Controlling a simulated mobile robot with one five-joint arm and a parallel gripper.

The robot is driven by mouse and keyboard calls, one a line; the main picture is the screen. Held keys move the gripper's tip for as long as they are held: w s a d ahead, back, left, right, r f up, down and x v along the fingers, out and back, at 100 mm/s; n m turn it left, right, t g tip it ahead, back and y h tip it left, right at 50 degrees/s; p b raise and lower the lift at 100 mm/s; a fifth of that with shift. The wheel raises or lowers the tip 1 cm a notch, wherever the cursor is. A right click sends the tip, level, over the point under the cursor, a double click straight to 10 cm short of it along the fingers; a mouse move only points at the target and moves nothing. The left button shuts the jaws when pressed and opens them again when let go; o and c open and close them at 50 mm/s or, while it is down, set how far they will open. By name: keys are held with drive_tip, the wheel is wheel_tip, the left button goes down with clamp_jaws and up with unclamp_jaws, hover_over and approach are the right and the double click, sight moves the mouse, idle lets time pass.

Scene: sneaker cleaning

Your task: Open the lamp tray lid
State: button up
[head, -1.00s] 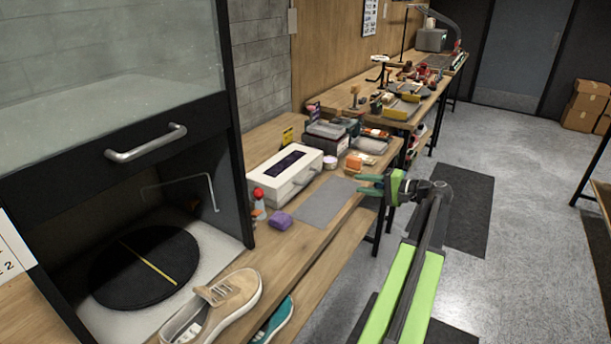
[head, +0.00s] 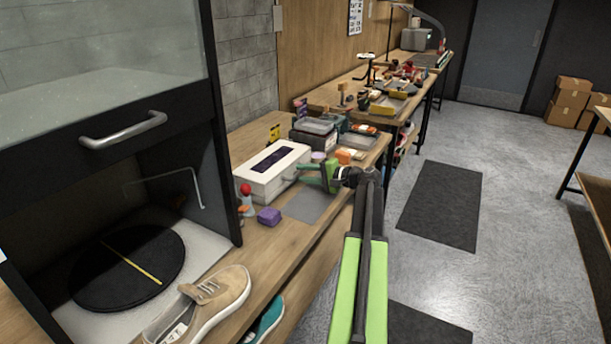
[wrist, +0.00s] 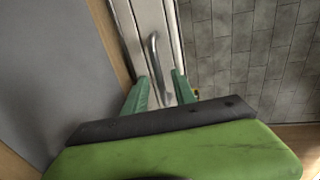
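The lamp tray is a white box (head: 262,187) with a dark window (head: 273,160) on its top. It stands on the wooden bench beside the cabinet, and its lid looks closed. A grey bar handle is on its front face; in the wrist view the handle (wrist: 154,58) runs up from between my fingers. My gripper (head: 302,174) is at the front of the box, near the handle, with its green fingers apart. In the wrist view my gripper (wrist: 160,86) is open, with a finger on each side of the handle's lower end. I cannot tell whether they touch it.
A grey mat (head: 309,205) lies on the bench before the box. A purple block (head: 269,217) and a red-topped bottle (head: 246,197) are at its near end. A tan sneaker (head: 207,302) lies closer. Several small items crowd the bench beyond.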

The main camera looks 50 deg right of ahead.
drive_tip(key=shift+c, duration=0.4)
clamp_jaws()
idle(0.9)
